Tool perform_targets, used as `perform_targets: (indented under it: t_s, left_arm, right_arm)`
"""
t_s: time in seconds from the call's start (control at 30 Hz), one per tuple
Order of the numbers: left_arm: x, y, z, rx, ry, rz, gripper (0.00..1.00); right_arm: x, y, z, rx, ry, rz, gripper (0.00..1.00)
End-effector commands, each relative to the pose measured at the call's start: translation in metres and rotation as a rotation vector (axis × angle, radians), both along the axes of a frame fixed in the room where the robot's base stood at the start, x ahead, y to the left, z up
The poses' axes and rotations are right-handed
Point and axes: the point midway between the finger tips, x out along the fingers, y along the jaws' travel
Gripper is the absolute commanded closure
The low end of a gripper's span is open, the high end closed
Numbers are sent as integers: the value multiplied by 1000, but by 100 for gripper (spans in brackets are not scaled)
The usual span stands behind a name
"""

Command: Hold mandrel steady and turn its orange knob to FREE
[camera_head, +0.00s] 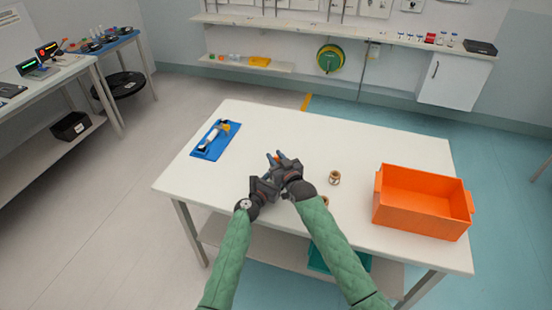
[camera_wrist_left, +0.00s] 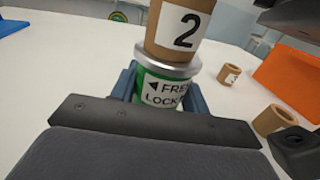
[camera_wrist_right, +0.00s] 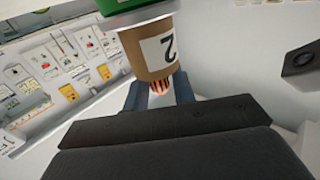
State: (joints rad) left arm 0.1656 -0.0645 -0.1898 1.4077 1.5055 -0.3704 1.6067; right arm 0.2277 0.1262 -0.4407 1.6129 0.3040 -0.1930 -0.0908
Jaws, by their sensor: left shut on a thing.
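In the left wrist view, the mandrel (camera_wrist_left: 165,92) has a green body lettered FREE and LOCK, a silver collar, and a brown core (camera_wrist_left: 178,28) marked 2 above it. My left gripper (camera_wrist_left: 166,95) is shut on the green body. In the right wrist view, the ribbed orange knob (camera_wrist_right: 160,88) shows at the core's end. My right gripper (camera_wrist_right: 160,95) has its fingers on either side of the knob; I cannot tell whether they press it. In the head view, my right gripper (camera_head: 277,159) is close to the left one, and the grippers mostly hide the mandrel.
An orange bin (camera_head: 422,222) stands at the table's right. Two loose brown cores lie between it and my grippers, one core (camera_head: 334,178) in plain view. A blue mat (camera_head: 203,153) with a tool is at the left. The back middle of the white table (camera_head: 340,135) is clear.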

Motion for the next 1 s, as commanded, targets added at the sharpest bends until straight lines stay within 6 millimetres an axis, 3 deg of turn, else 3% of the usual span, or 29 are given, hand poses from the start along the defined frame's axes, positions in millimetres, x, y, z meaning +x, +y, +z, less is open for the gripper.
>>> perform_targets:
  t_s: [0.47, 1.0]
  left_arm:
    - [1, 0, 1, -1, -2, 1, 84]
    - [1, 0, 1, -1, -2, 1, 84]
  right_arm:
    - [-8, -4, -1, 0, 1, 0, 63]
    - [-89, -46, -1, 0, 1, 0, 63]
